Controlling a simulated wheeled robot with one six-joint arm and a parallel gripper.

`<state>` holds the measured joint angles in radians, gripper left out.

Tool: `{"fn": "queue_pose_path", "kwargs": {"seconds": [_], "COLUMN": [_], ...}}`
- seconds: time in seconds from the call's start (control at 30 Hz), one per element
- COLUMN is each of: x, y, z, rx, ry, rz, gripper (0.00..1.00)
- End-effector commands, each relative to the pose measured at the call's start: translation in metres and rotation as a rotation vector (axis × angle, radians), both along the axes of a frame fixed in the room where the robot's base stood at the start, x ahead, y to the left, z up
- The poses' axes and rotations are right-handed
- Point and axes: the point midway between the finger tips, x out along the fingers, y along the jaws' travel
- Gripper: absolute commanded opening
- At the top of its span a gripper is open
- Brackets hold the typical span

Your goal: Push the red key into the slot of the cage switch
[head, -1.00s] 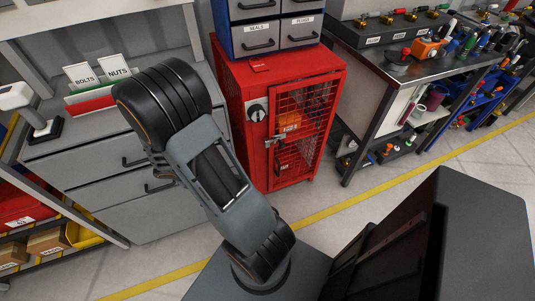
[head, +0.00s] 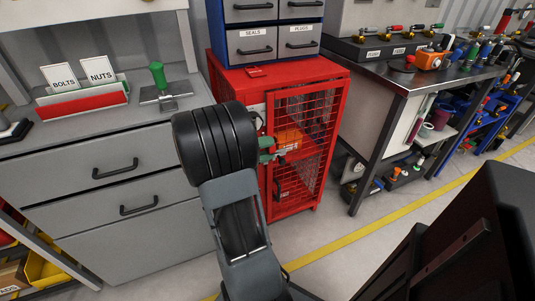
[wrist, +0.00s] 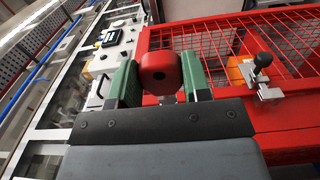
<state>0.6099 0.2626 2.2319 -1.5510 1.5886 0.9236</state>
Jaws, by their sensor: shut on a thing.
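My gripper (wrist: 159,80) has green fingers, shut on the red key (wrist: 159,70), whose rounded red head shows between them in the wrist view. In the head view my gripper (head: 266,148) is in front of the red cage (head: 232,82), at the left side of its mesh door, beside the door latch (head: 288,148). The latch (wrist: 262,78) also shows right of the gripper in the wrist view. The cage switch on the cage's left front post is mostly hidden behind my arm in the head view. I cannot tell whether the key touches it.
A metal workbench (head: 400,78) stands right. The floor in front is open.

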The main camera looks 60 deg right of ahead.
Motion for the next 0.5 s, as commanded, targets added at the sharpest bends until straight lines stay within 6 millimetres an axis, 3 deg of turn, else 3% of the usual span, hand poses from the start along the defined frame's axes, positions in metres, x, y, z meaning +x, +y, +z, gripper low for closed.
{"fn": "queue_pose_path", "kwargs": {"seconds": [0.5], "x": [0.035], "y": [-0.026], "z": [0.000], "rx": [0.002], "ry": [-0.001], "rz": [0.001], "gripper": [0.15]}}
